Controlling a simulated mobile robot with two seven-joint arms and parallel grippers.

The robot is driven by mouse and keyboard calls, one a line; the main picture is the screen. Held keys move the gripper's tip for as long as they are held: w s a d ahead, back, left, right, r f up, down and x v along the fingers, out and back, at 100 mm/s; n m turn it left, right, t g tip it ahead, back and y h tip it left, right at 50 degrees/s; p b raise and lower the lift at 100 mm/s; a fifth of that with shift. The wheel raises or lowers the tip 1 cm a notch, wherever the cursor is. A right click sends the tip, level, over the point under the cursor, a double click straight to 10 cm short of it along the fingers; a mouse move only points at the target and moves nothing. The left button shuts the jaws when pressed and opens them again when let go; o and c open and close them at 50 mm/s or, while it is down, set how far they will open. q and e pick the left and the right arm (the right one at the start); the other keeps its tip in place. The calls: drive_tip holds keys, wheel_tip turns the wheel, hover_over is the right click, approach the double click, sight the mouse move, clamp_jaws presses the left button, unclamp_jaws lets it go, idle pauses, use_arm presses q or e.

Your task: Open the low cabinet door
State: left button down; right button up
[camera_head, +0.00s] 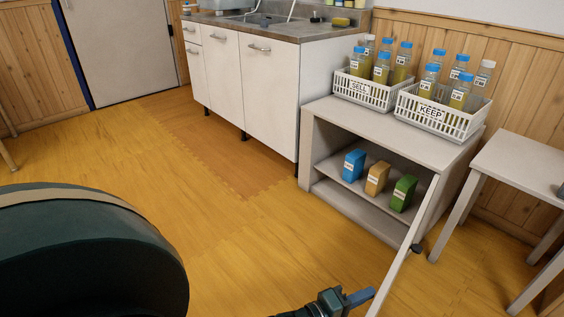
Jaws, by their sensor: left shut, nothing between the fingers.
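The low cabinet (368,122) is a grey unit against the back wall, and its front stands open. Its door (402,262) is swung out from the right side toward me and shows nearly edge-on, with a small dark knob (417,248) on its right, outer face. Inside, a blue, a tan and a green carton stand on the shelf. My left gripper (361,297) is at the bottom edge of the picture, shut and empty, with blue fingertips close to the door's inner side. I cannot tell whether they touch it. My right gripper is not in view.
On the cabinet's top stand a SELL basket (365,93) and a KEEP basket (432,112) with capped bottles. A table (519,163) stands close on the right. A white sink counter (268,92) is to the left. The wooden floor in front is clear.

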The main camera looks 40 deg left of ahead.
use_arm(q)
drive_tip(key=p+v, duration=0.1)
drive_tip(key=v, duration=0.6)
drive_tip(key=shift+s+p, duration=0.25)
drive_tip(key=shift+p, duration=0.1)
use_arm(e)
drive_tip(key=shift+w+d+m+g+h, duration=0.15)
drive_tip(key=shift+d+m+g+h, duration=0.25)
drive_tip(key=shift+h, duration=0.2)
use_arm(q)
drive_tip(key=shift+a, duration=0.15)
